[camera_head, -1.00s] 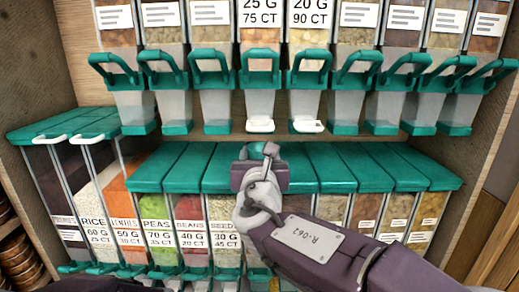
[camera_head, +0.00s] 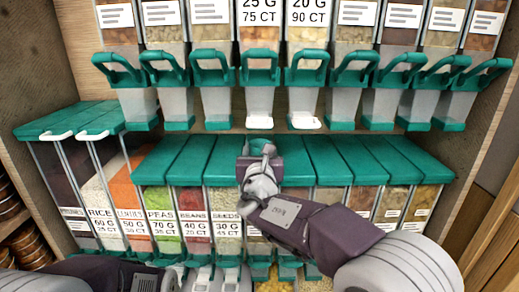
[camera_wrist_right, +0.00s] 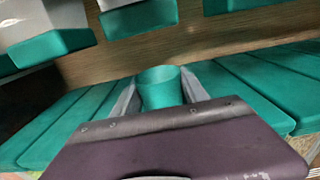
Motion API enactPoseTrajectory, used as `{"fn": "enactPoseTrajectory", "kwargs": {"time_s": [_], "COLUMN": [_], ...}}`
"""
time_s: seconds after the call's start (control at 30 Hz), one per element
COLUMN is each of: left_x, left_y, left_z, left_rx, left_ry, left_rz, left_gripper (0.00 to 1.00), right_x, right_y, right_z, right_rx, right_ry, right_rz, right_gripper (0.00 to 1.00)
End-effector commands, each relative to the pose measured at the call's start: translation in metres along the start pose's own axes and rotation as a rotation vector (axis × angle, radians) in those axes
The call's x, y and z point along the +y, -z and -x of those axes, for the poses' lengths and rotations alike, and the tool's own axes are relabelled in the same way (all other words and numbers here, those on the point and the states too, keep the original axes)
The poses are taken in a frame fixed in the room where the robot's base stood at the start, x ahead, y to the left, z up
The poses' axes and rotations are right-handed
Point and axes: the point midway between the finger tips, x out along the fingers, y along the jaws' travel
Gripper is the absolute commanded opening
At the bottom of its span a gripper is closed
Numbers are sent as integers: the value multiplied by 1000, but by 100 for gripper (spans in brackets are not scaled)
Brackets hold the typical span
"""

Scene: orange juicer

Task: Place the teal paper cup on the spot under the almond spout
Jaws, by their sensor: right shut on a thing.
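My right gripper (camera_head: 261,158) is shut on the teal paper cup (camera_head: 261,147). The right wrist view also shows the cup (camera_wrist_right: 159,88) upright, with a finger on each side. In the head view the cup is just below a white-tipped spout (camera_head: 260,122) under the "25 G 75 CT" bin; a gap cannot be judged. Another white-tipped spout (camera_head: 304,121) is to its right, under "20 G 90 CT". The name lines are cut off, so I cannot tell which is almond. The spot itself cannot be made out. My left gripper (camera_head: 150,279) is low at the bottom edge, its fingers unclear.
A row of teal-handled dispensers (camera_head: 215,105) hangs above. Teal-lidded bins (camera_head: 185,160) form a ledge below, with two white-handled bins (camera_head: 75,130) at the left. The wooden back wall (camera_head: 190,141) shows between. A wooden side panel (camera_head: 487,160) bounds the right.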

Motion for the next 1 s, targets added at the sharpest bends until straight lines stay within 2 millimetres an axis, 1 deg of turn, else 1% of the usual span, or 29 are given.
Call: {"fn": "enactPoseTrajectory", "kwargs": {"time_s": [0.1, 0.13, 0.2, 0.47, 0.57, 0.6, 0.67, 0.8, 1.0], "left_x": [0, 0, 0, 0, 0, 0, 0, 0, -1], "left_y": [0, 0, 0, 0, 0, 0, -1, -3, -4], "left_z": [-6, -4, -4, -3, 3, -2, -9, -24, -38], "left_rx": [0, 0, 0, 0, 0, 1, 0, 0, 0], "left_ry": [0, 0, 0, 0, 0, 0, 0, 0, 0], "left_rz": [0, 0, 0, 0, 0, 0, 0, 0, 0], "left_gripper": [36, 36, 36, 36, 36, 36, 36, 36, 36], "right_x": [0, 0, 0, 0, 0, 0, 1, 2, 1], "right_y": [4, 3, 2, 2, -3, 0, 2, 3, 2], "right_z": [0, 0, 0, 0, 0, 4, 14, 47, 92], "right_rx": [0, 0, 0, 0, 0, -1, -2, -3, -2], "right_ry": [0, 0, 0, 0, 0, -1, -3, -5, -5], "right_rz": [0, 0, 0, 0, 0, -1, -2, -3, -3], "right_gripper": [14, 57, 73, 73, 73, 73, 73, 73, 73]}}
